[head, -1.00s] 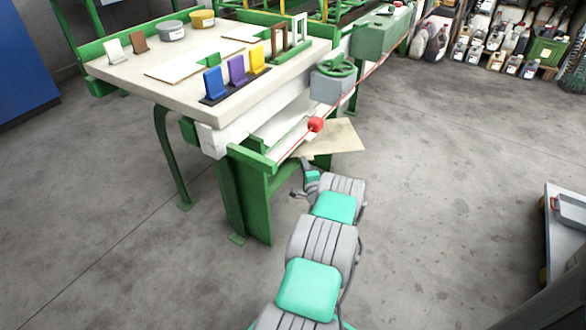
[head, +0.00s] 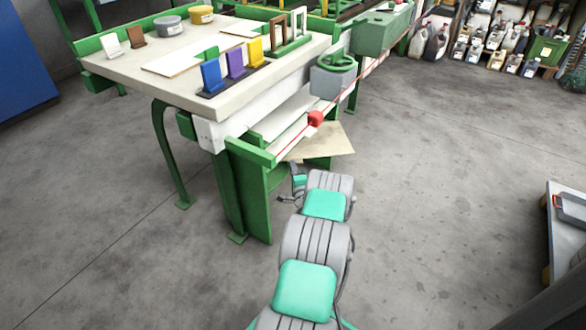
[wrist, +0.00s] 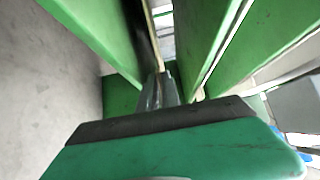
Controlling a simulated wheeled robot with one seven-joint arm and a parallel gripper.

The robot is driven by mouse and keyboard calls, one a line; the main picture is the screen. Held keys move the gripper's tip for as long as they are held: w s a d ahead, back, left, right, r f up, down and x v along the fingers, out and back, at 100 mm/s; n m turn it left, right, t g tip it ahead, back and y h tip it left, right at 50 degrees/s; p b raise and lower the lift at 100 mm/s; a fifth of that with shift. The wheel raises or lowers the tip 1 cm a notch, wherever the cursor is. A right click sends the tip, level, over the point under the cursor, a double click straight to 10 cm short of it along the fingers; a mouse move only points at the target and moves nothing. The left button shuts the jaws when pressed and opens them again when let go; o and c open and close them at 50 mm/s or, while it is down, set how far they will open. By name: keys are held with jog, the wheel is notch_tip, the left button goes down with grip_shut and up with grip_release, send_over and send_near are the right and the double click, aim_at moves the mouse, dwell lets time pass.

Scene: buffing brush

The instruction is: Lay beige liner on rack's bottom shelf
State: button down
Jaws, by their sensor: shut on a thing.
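The beige liner (head: 335,142) is a thin flat sheet by the lower right side of the green-framed bench. Its left part is hidden behind the bench edge in the head view. My gripper (head: 297,172) is at the liner's near side, low beside the bench's green end panel, and is shut on it. In the wrist view, my gripper (wrist: 160,88) points into a narrow gap between green panels, with a thin pale edge at the fingertips. I cannot tell which surface is the rack's bottom shelf, or whether the liner touches it.
The bench top (head: 115,72) carries blue, purple and yellow plates, tins and small frames. A red knob (head: 315,118) and a green handwheel (head: 336,62) stick out above the liner. Green panels (wrist: 205,40) stand close around my gripper.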

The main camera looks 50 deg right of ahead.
jog(key=shift+f, duration=0.1)
jog(key=c, duration=1.6)
grip_release()
jog(key=shift+o, duration=0.2)
